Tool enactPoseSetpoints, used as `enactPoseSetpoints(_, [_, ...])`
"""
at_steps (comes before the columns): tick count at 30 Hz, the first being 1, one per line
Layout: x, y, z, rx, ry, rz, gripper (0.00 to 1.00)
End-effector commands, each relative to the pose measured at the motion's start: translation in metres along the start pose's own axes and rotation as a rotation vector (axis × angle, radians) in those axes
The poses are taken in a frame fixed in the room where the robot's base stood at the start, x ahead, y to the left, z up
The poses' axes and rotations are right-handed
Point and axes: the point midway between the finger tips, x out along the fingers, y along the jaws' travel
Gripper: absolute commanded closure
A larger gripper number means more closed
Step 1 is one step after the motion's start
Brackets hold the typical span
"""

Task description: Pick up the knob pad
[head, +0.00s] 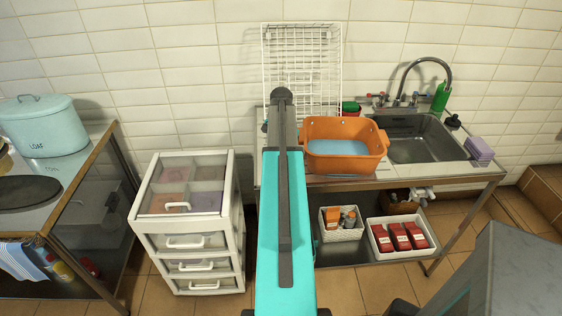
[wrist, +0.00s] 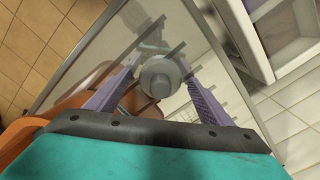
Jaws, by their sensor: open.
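In the wrist view the knob pad (wrist: 159,76) is a small grey round piece with a paler knob on top. It rests on the shiny steel counter (wrist: 93,60). My gripper (wrist: 158,68) is open, with one purple finger to the left of the pad and one to the right. The pad appears between the fingers; I cannot tell how far above or around it they are. No grip on it shows. In the head view my own arm hides the gripper and most or all of the pad.
An orange tub (head: 315,128) of bluish water stands close to the right of my arm, with a white wire rack (head: 301,32) behind. The sink (head: 421,151) is farther right. A white drawer unit (head: 190,241) stands left of the counter.

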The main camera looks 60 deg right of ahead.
Motion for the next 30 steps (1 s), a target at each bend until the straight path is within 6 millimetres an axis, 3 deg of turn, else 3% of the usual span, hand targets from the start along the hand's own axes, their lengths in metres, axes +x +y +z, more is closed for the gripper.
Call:
enactPoseSetpoints(3, [-0.0002,-0.0001,0.0001,0.000,0.000,0.000,0.26])
enactPoseSetpoints(11, [-0.0002,-0.0002,0.0002,0.000,0.000,0.000,0.68])
enactPoseSetpoints(30, [-0.0098,-0.0007,0.0001,-0.001,0.001,-0.001,0.69])
